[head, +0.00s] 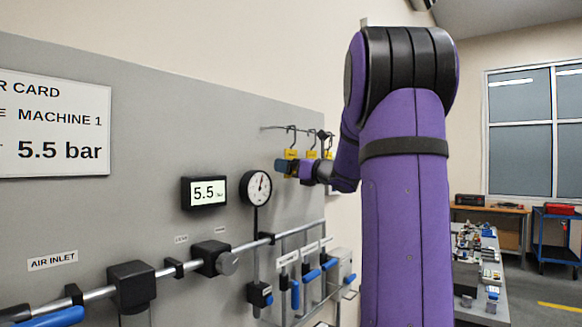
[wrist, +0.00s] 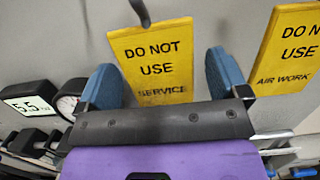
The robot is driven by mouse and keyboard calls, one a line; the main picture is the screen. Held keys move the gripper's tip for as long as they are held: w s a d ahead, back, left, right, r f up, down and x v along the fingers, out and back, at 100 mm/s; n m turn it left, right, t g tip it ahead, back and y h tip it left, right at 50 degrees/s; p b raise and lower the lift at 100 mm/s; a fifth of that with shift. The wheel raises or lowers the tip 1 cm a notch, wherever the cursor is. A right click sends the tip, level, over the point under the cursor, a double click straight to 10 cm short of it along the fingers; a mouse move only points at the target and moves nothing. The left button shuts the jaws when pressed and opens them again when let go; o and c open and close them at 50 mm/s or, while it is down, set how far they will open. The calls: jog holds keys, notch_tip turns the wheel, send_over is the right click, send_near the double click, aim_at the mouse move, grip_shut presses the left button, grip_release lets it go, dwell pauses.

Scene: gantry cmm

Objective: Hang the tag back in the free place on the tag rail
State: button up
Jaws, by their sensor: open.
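The SERVICE tag (wrist: 157,55), yellow with "DO NOT USE", is between my gripper's two blue fingers (wrist: 163,82) in the wrist view. The fingers stand apart, with gaps on both sides of the tag. A dark hook (wrist: 140,12) reaches its top edge; whether it passes through a hole is unclear. The AIR WORK tag (wrist: 290,48) hangs to the right. In the head view, the tag rail (head: 273,128) is on the grey panel, with yellow tags (head: 312,154) below its hooks. My gripper (head: 284,166) is at the leftmost tag (head: 291,153); my arm hides part of the rail's right end.
Left of the rail are a pressure gauge (head: 257,187) and a 5.5 display (head: 204,193). A pipe (head: 174,269) with valves and blue handles runs below. A workbench (head: 485,280) with parts stands at right.

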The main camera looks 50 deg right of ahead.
jog(key=s+f, duration=0.1)
jog(key=s, duration=0.9)
jog(key=shift+s+d+f, duration=0.25)
jog(key=shift+d, duration=0.15)
jog(key=a+f+n+g+y, duration=0.25)
jog(key=a+n, duration=0.25)
jog(key=a, duration=0.4)
jog(key=a+f+n+g+y, duration=0.1)
jog(key=a+f+n+g, duration=0.4)
jog(key=a, duration=0.5)
jog(key=a+f+n+g+y, duration=0.25)
jog(key=a+n, duration=0.35)
jog(key=a, duration=0.3)
jog(key=s+a+f+n+g+h, duration=0.2)
jog(key=s+a+f+n+h, duration=0.1)
jog(key=s+n, duration=0.4)
jog(key=s+a+f+n+g+h, duration=0.2)
jog(key=s+a+f+n+h, duration=0.2)
jog(key=s+n, duration=0.4)
jog(key=shift+a+f+n, duration=0.5)
jog(key=shift+f+n, duration=0.05)
jog(key=shift+n, duration=1.55)
